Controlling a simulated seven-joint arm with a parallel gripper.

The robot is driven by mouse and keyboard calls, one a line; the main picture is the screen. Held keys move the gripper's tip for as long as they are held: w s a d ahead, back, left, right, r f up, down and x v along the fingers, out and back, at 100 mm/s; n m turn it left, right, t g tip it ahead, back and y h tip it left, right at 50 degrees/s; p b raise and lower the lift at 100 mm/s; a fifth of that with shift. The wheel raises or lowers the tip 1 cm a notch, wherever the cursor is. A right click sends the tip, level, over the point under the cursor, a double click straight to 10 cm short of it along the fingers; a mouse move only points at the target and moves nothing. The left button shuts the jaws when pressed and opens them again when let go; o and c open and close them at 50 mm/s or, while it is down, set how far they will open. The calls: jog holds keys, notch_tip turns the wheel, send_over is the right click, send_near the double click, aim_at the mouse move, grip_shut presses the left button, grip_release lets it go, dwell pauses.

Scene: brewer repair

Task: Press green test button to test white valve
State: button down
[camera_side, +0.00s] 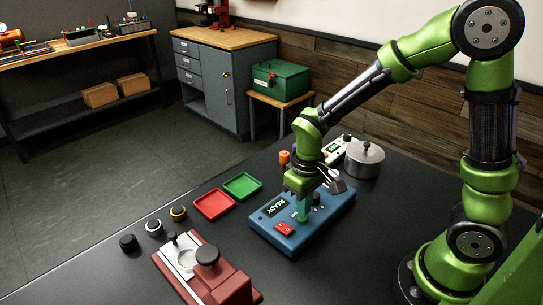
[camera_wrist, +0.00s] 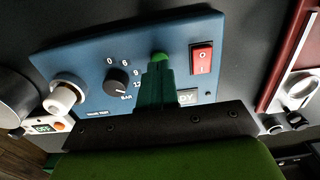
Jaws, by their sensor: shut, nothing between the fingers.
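The blue test box (camera_side: 318,226) stands on the dark table; its display (camera_side: 276,207) reads READY. In the wrist view the green test button (camera_wrist: 160,56) shows just past my fingertips on the box's top (camera_wrist: 110,52). My gripper (camera_side: 303,216) points down over the box, its green fingers shut and empty. In the wrist view the fingertips (camera_wrist: 157,64) overlap the button's near edge; I cannot tell whether they touch it. The white valve (camera_wrist: 65,95) sits at the box's left end in the wrist view. In the side view my gripper hides the button.
The box carries a red switch (camera_side: 284,229) and a black dial (camera_wrist: 117,80). A metal pot (camera_side: 364,162) stands behind it. Red (camera_side: 214,204) and green (camera_side: 242,186) trays lie to the left. A dark-red fixture (camera_side: 215,280) and several small round parts stand at the front left.

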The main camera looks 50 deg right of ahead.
aim_at(302, 218)
jog(key=shift+f, duration=0.2)
dwell(0.3)
jog(key=shift+f, duration=0.6)
jog(key=shift+f, duration=0.15)
jog(key=shift+r, duration=2.25)
jog(key=shift+r, duration=3)
